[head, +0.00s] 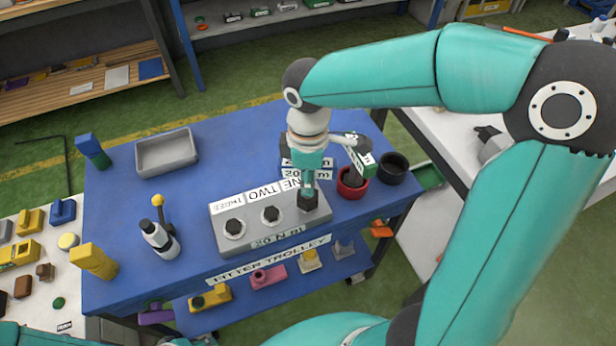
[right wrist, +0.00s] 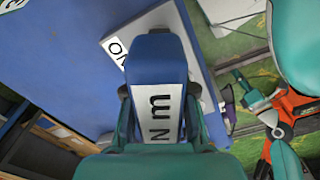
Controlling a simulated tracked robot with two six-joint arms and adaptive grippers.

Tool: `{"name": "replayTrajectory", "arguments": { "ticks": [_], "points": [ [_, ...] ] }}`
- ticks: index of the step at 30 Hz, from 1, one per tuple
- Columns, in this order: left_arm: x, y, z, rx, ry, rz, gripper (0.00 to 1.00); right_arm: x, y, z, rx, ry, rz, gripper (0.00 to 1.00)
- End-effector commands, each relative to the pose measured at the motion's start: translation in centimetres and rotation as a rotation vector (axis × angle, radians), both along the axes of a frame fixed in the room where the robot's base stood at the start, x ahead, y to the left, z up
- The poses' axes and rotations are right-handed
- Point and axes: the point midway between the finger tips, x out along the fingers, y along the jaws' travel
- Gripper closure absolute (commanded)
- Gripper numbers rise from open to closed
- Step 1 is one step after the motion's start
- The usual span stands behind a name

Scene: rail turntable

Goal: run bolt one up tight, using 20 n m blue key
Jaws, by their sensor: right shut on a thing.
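My right gripper (head: 308,163) is above the right end of the grey bolt block (head: 252,238) and is shut on the blue key. In the right wrist view the blue key (right wrist: 158,62) sits between the fingers, its white label showing "N m". The labels TWO and THREE mark bolts two (head: 270,215) and three (head: 235,228).

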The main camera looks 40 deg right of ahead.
Motion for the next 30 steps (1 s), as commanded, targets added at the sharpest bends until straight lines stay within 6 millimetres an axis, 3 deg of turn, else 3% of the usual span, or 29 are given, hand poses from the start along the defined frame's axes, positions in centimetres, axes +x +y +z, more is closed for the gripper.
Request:
{"name": "replayTrajectory", "arguments": {
  "ticks": [9,23,30],
  "points": [
    [0.0,0.0,-0.9,0.0,0.0,0.0,0.6,0.0,0.0,-0.1,0.0,-0.001,-0.342,1.0],
    [0.0,0.0,-1.0,0.0,0.0,0.0,0.6,0.0,0.0,0.0,0.0,-0.001,-0.419,1.0],
    [0.0,0.0,-1.7,0.0,0.0,0.0,0.6,0.0,0.0,-0.1,0.001,-0.001,-0.676,1.0]
  ]
}}
